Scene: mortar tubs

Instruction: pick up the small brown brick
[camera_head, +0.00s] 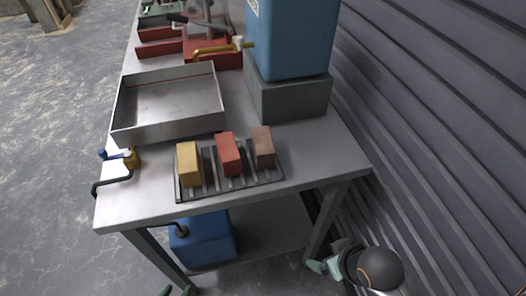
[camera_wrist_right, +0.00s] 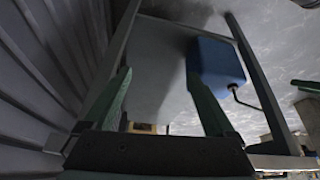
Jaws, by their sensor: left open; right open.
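The small brown brick (camera_head: 263,147) stands at the right end of a black slatted rack (camera_head: 209,192) near the table's front edge. A red brick (camera_head: 228,154) and a yellow brick (camera_head: 189,164) stand to its left on the same rack. My right gripper (camera_head: 325,267) is low at the right, below the table top and well apart from the brown brick. In the right wrist view its green fingers (camera_wrist_right: 163,90) are spread, with nothing between them. My left gripper (camera_head: 178,291) shows only its green fingertips at the bottom edge, apart and empty.
A metal tray (camera_head: 168,133) lies behind the rack. A blue container on a grey block (camera_head: 288,97) stands at the back right. A clamp-like tool (camera_head: 118,176) sits at the left edge.

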